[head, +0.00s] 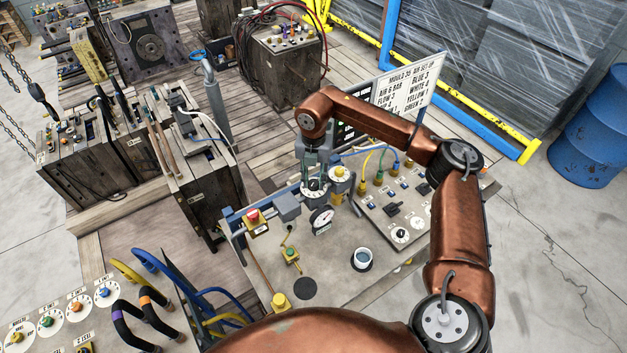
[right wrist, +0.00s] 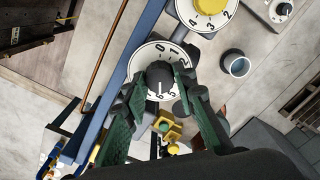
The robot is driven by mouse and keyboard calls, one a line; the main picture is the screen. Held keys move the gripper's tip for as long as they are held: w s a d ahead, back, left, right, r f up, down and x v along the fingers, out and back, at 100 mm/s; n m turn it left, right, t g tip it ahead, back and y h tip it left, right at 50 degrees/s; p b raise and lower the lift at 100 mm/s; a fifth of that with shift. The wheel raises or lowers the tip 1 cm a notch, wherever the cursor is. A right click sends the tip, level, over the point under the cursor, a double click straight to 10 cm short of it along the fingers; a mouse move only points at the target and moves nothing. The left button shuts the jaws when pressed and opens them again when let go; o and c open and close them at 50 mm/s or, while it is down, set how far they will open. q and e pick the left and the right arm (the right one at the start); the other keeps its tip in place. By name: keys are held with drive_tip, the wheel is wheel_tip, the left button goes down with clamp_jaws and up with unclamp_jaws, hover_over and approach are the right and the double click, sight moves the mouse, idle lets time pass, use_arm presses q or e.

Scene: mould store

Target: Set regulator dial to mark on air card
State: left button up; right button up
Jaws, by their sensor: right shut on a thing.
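The regulator dial (head: 314,186) is a black knob on a round white scale, on the grey bench panel. In the right wrist view the knob (right wrist: 159,78) sits between the two fingers of my right gripper (right wrist: 158,88), which is shut on it. Figures 0, 1 and 2 show at the scale's top; fingers cover parts of the sides. A white line on the knob points down the picture, towards the 5 and 6. The air card (head: 408,84) stands behind the bench and reads "AIR 6 BAR" and "FLOW 3"; my right arm covers part. My left gripper is out of view.
A yellow knob with its own scale (head: 339,173) stands right beside the dial. A round gauge (head: 321,220), a red button (head: 253,216) and a cup (head: 362,259) are nearby on the bench. Mould blocks (head: 205,185) stand at left.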

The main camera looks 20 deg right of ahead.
sight(313, 182)
idle(0.4)
drive_tip(key=o, duration=1.2)
drive_tip(key=shift+c, duration=0.2)
wheel_tip(313, 182, up, 12)
